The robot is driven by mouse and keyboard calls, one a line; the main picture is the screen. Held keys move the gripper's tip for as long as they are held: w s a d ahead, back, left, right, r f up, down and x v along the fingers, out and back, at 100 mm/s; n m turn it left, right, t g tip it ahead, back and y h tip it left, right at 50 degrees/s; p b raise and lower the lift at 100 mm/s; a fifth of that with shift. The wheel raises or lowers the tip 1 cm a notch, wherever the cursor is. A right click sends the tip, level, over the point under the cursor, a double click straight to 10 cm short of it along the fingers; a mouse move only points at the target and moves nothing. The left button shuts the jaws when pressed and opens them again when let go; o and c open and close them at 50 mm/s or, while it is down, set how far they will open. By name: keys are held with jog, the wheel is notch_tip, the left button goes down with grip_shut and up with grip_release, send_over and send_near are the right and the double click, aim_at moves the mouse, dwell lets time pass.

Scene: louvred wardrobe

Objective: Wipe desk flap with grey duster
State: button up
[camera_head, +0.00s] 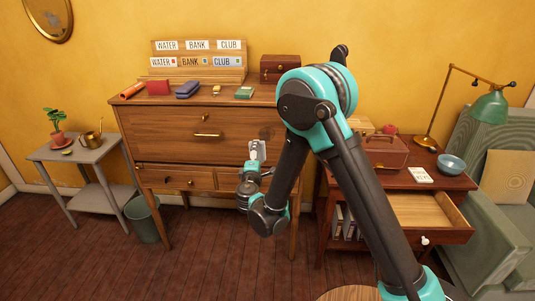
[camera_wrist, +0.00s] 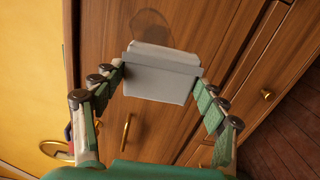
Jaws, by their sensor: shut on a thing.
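My gripper (camera_head: 252,167) is shut on the grey duster (camera_head: 258,149), a pale grey block. In the wrist view the duster (camera_wrist: 158,85) sits between the fingertips of my gripper (camera_wrist: 160,76). The desk flap (camera_head: 165,125) is the upright wooden front panel of the bureau, with a brass handle (camera_head: 208,134). It fills much of the wrist view (camera_wrist: 205,25). A dark smudge (camera_wrist: 151,22) on the flap shows just beyond the duster, and in the head view (camera_head: 267,132) above it. I cannot tell whether the duster touches the flap.
On the bureau top stand a sign rack (camera_head: 197,60), a wooden box (camera_head: 280,67) and small items. At the left are a grey side table (camera_head: 80,152) and a bin (camera_head: 143,218). At the right, a cabinet has an open drawer (camera_head: 425,210). The floor in front is clear.

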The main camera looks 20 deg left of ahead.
jog(key=shift+w+a, duration=0.3)
jog(key=shift+w, duration=0.15)
jog(key=shift+x, duration=2.75)
jog(key=shift+x, duration=0.95)
jog(key=shift+r, duration=0.1)
jog(key=w+d, duration=0.1)
jog(key=d, duration=0.6)
jog(key=shift+w+d, duration=0.25)
jog(key=shift+w, duration=0.15)
